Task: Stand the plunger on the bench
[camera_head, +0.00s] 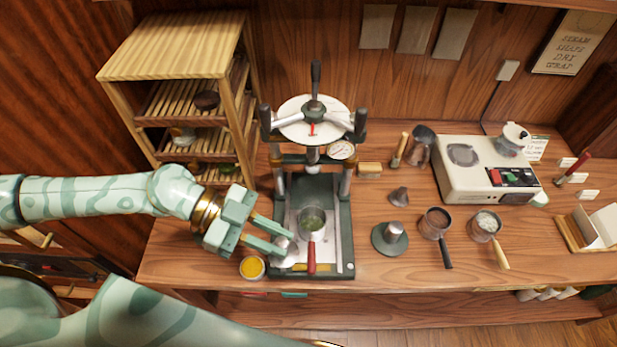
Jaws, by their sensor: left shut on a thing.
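My left gripper (285,244) reaches in from the left, low over the front left of the press base. It is shut on a silvery metal piece (287,258), which looks like the plunger. The fingers hide part of this piece, and I cannot tell whether it touches the surface below. The wooden bench (360,268) runs under the press and the tools. My right gripper is not in view.
A yellow-filled bowl (252,267) stands close below my left gripper. A dark disc with a metal cylinder (390,238) and two handled pots (436,222) (485,225) stand right. A shelf rack (180,50) stands back left.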

